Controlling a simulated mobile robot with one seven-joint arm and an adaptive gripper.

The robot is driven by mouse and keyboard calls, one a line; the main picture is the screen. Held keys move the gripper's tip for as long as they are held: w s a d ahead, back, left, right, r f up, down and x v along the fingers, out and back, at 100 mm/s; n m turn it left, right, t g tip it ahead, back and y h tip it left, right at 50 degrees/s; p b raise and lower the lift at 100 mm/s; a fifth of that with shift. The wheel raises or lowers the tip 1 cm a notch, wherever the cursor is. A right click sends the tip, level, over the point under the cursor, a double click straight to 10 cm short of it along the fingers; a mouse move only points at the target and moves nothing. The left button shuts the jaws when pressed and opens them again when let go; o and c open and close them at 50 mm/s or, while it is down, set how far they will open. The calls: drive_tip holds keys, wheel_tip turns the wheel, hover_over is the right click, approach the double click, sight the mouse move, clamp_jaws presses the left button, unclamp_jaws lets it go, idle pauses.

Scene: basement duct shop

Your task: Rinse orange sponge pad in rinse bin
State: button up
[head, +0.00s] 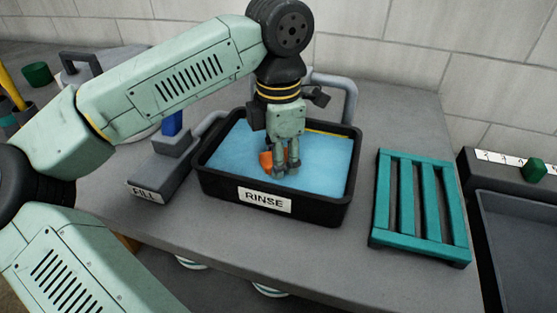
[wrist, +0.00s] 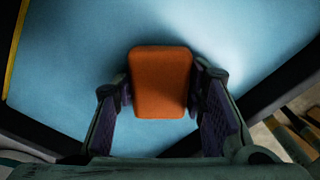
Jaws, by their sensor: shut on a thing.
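The orange sponge pad (wrist: 160,82) is between my two fingers in the wrist view, with a finger pressed to each side. My gripper (head: 284,168) is shut on it and points down over the rinse bin. In the head view only a piece of the sponge pad (head: 266,161) shows at the left of the fingers; the fingers hide the rest. The rinse bin (head: 317,211) is a black tub with a white RINSE label and holds blue water (head: 325,160). The sponge pad is inside the bin's outline, at or close to the water; I cannot tell how deep.
A teal slatted rack (head: 381,205) stands right of the bin on the grey bench (head: 300,248). A grey block labelled FILL (head: 150,191) with a blue part is at the left. A dark tray (head: 520,230) is at the far right, with a green knob (head: 535,170) behind it.

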drive_tip(key=shift+r+p, duration=1.95)
drive_tip(key=shift+r, duration=1.45)
